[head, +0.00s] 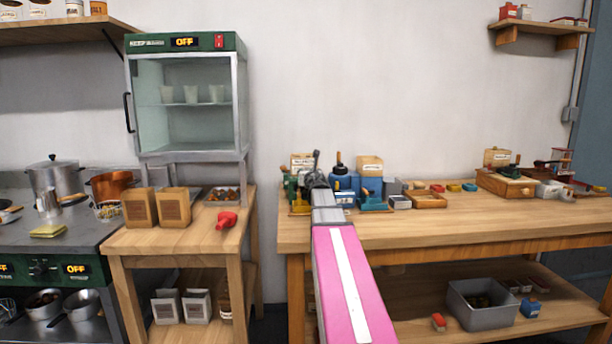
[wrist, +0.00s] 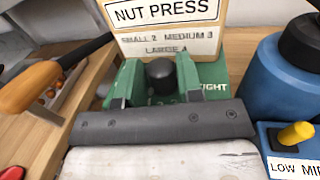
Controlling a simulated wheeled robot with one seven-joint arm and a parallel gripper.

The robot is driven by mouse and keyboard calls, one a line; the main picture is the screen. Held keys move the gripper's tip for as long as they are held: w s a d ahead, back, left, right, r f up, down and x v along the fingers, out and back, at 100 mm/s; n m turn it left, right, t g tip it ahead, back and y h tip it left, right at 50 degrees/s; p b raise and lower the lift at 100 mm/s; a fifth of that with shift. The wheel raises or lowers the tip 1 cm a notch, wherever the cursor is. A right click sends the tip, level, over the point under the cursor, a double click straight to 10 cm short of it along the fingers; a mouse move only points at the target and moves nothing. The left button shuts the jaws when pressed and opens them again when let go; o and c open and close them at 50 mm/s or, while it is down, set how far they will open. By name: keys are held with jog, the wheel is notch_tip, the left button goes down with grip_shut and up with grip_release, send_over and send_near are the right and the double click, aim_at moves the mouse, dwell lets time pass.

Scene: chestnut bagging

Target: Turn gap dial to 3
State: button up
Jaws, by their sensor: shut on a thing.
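The green nut press (wrist: 212,88) is in the middle of the wrist view, with a dark round knob (wrist: 160,74), the gap dial, between two green uprights. A sign (wrist: 165,30) behind reads "NUT PRESS", small 2, medium 3, large 4. In the head view my gripper (head: 314,180) is at the table's left end and covers most of the press.
A blue container (wrist: 282,70) and a blue base with a yellow knob (wrist: 297,133) stand close on the right. An orange-handled tool (wrist: 30,86) lies on the left. Several boxes and tools line the table (head: 480,226); its front is mostly clear.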

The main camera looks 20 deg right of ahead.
jog(key=shift+n+y, duration=0.5)
jog(key=shift+y, duration=0.2)
jog(key=o, duration=0.9)
jog(key=shift+s, duration=0.15)
jog(key=s, duration=1)
jog(key=shift+s, duration=0.3)
